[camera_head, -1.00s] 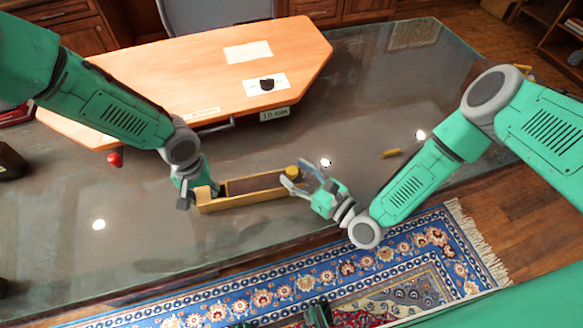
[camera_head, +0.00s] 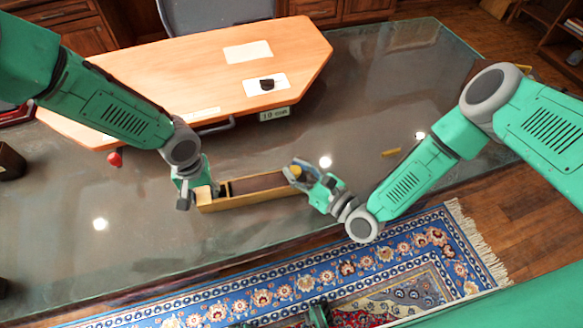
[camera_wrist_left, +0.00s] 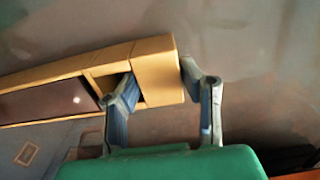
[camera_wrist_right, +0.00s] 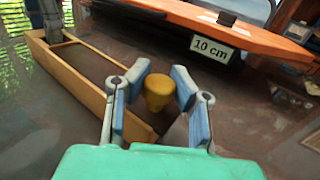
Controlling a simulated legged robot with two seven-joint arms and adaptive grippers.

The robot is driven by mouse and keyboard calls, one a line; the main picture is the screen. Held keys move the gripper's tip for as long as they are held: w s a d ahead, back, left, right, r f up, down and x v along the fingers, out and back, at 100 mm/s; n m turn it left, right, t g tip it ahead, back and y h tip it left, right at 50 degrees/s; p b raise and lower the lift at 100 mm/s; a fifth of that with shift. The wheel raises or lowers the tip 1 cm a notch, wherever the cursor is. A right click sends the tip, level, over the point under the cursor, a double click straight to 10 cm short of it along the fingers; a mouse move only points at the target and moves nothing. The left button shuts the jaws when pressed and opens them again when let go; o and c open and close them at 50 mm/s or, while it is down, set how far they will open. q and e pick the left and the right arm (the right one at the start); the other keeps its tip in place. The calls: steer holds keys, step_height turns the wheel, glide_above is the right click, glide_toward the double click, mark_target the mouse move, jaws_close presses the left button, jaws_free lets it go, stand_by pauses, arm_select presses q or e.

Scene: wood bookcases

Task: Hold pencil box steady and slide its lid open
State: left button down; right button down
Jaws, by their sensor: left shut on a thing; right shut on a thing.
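The pencil box (camera_head: 252,201) is a long, light wooden box lying on the glassy table, with a dark brown lid (camera_head: 258,183). A short open gap shows at its left end, also visible in the left wrist view (camera_wrist_left: 112,80). My left gripper (camera_head: 200,194) is shut on the box's left end block (camera_wrist_left: 158,72), one finger on each side. My right gripper (camera_head: 295,174) is shut on the yellow knob (camera_wrist_right: 158,92) at the lid's right end. The fingers partly hide the knob in the head view.
A raised orange wooden board (camera_head: 200,70) with papers and a "10 cm" label (camera_head: 274,114) stands behind the box. A red ball (camera_head: 115,159) lies to the left and a small yellow piece (camera_head: 391,152) to the right. The table's front edge is close to the box.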

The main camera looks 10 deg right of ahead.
steer(key=d, duration=1.2)
steer(key=shift+d, duration=0.4)
arm_select(q)
steer(key=shift+a, duration=0.1)
arm_select(e)
steer(key=shift+a, duration=0.1)
steer(key=c, duration=1.3)
jaws_free()
steer(key=shift+o, duration=0.2)
steer(key=shift+s, duration=0.15)
steer(key=v, duration=1.1)
steer(key=shift+s+d, duration=0.2)
steer(key=shift+d, duration=0.1)
